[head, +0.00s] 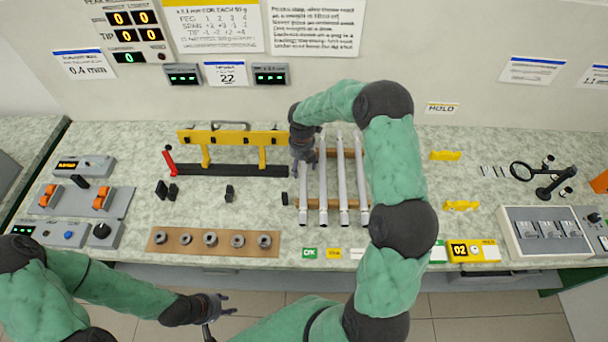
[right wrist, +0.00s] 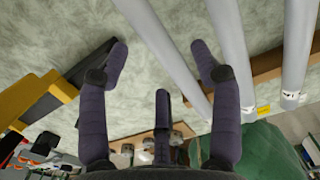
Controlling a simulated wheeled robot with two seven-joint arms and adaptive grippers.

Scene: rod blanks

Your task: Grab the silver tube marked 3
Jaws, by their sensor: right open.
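Several long silver tubes (head: 323,195) lie side by side across a wooden rack (head: 352,154) at the middle of the bench. Small marks near their front ends are too small to read, so I cannot tell which is marked 3. My right gripper (head: 303,160) is over the back end of the leftmost tubes. In the right wrist view it (right wrist: 160,50) is open and empty, and the leftmost tube (right wrist: 165,45) passes between its fingertips in the picture; its depth is unclear. My left gripper (head: 222,303) is open and empty in front of the bench. My right arm hides the rack's right side.
A black stand with a yellow bar (head: 230,138) is left of the tubes. A brown strip with several rings (head: 170,240) lies at the front left. Coloured cards (head: 334,253) lie before the rack. Bare bench lies around the small black blocks (head: 229,193).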

